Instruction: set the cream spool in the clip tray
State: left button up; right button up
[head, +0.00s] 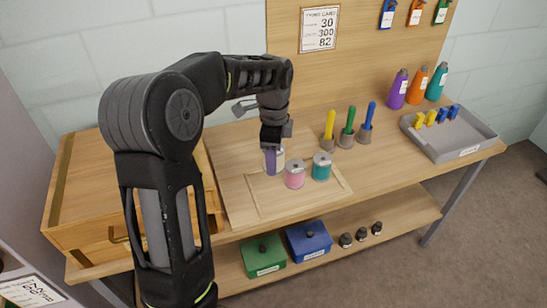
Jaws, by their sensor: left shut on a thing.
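The cream spool (281,155) stands upright on the wooden table, at the left end of a short row of spools. My left gripper (272,152) reaches down over it from above and is shut on it. The fingers and a purple strip in front hide part of the spool. The clip tray (467,154) is a shallow grey tray at the right end of the table, with yellow and blue clips standing along its back left part. Its front part is bare. My right gripper is not in view.
A pink spool (295,174) and a teal spool (321,167) stand close right of the cream one. Yellow, green and blue pegs (348,127) stand between them and the tray. A wooden drawer box (90,195) is at left.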

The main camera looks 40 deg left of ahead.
aim_at(452, 141)
jog(key=i+l+z, duration=0.2)
jog(key=i, duration=0.35)
jog(key=i+l+z, duration=0.2)
jog(key=i, duration=0.4)
jog(key=i+l+z, duration=0.2)
jog(key=i, duration=0.4)
